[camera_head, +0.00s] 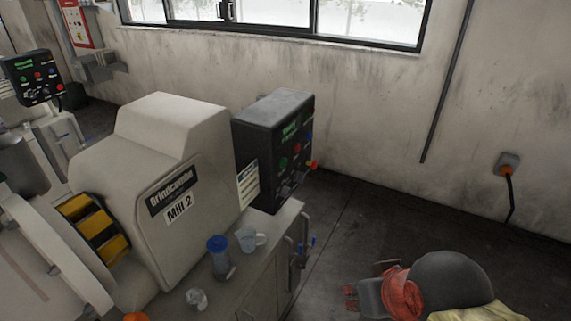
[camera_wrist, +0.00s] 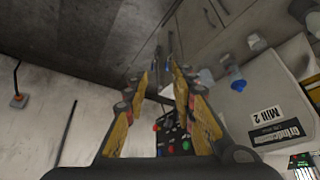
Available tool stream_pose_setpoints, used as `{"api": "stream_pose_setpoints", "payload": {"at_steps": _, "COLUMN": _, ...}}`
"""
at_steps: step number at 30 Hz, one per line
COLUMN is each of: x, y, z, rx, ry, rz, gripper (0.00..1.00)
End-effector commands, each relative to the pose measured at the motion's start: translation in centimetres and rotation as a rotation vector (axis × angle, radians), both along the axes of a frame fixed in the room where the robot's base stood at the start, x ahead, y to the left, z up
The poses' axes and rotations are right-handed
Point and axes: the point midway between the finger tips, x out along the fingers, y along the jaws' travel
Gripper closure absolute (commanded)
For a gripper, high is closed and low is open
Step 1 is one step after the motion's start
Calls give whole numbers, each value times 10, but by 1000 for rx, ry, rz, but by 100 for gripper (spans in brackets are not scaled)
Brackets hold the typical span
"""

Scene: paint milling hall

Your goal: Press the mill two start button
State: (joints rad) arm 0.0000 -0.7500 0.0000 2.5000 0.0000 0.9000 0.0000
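The mill two control box (camera_head: 270,135) is dark grey and stands at the right end of the pale machine marked Mill 2 (camera_head: 150,170). Its face has a green display, a green button (camera_head: 283,162), other small coloured buttons and a red knob on yellow (camera_head: 312,164). Button labels are too small to read. In the wrist view the panel's coloured buttons, one green (camera_wrist: 186,145), show beyond and between the fingers, partly hidden. My gripper (camera_wrist: 159,78) has its two yellow-and-dark fingers apart with nothing between them. In the head view my arm's end (camera_head: 400,290) is low right, apart from the panel.
A blue-lidded cup (camera_head: 219,258) and a clear beaker (camera_head: 247,239) stand on the cabinet top below the box. Pipes with blue handles (camera_head: 307,243) jut from the cabinet's right side. Another control panel (camera_head: 32,78) is far left.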

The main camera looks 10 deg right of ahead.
Motion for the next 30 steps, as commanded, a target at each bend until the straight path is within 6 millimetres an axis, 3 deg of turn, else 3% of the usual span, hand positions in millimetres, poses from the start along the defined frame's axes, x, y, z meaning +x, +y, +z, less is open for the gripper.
{"api": "stream_pose_setpoints", "payload": {"at_steps": 12, "x": 0, "y": 0, "z": 0, "rx": 0, "ry": 0, "rz": 0, "gripper": 99}}
{"api": "stream_pose_setpoints", "payload": {"at_steps": 30, "x": 0, "y": 0, "z": 0, "rx": 0, "ry": 0, "rz": 0, "gripper": 100}}
